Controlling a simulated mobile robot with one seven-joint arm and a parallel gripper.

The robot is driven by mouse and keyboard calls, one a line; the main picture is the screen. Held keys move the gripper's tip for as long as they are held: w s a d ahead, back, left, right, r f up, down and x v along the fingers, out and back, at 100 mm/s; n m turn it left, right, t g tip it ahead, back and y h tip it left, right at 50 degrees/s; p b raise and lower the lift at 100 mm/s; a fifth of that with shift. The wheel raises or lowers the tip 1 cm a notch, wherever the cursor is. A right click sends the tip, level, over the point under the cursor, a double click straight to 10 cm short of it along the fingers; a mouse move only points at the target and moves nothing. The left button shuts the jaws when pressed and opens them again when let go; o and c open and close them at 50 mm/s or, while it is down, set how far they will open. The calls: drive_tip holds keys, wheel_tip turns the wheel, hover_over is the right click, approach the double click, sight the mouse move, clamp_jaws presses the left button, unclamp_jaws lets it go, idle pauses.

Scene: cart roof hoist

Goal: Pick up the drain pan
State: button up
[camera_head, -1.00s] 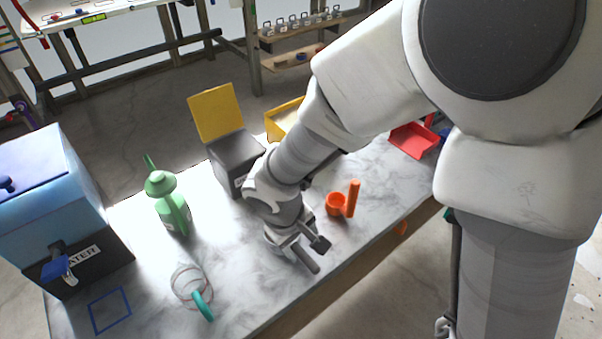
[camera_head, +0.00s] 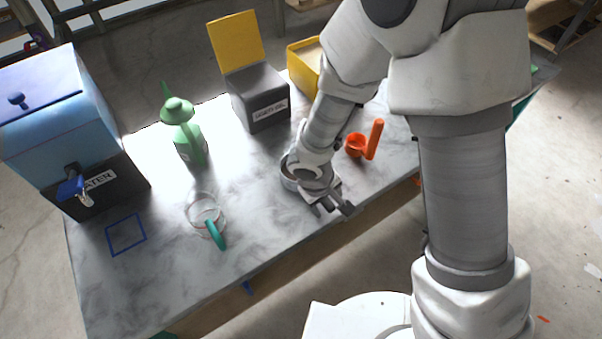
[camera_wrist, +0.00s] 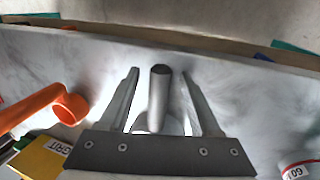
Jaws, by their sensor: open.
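A round grey pan (camera_head: 288,172), which looks like the drain pan, is on the marble-topped bench, mostly hidden behind my wrist in the head view. My gripper (camera_head: 334,205) is low over the bench near its front edge. In the wrist view a grey rounded handle (camera_wrist: 158,98), apparently the pan's, stands between the two fingers of my gripper (camera_wrist: 160,74). The fingers are apart, with a visible gap on each side of the handle.
An orange cup with a handle (camera_head: 356,147) stands close to the right of my wrist. A dark waste bin with a raised yellow lid (camera_head: 258,98), a yellow box (camera_head: 303,62), a green can (camera_head: 188,140), a clear jug (camera_head: 204,215) and a blue water tank (camera_head: 62,110) stand around.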

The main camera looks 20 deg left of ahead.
clamp_jaws()
drive_tip(key=shift+r, duration=0.1)
idle(0.5)
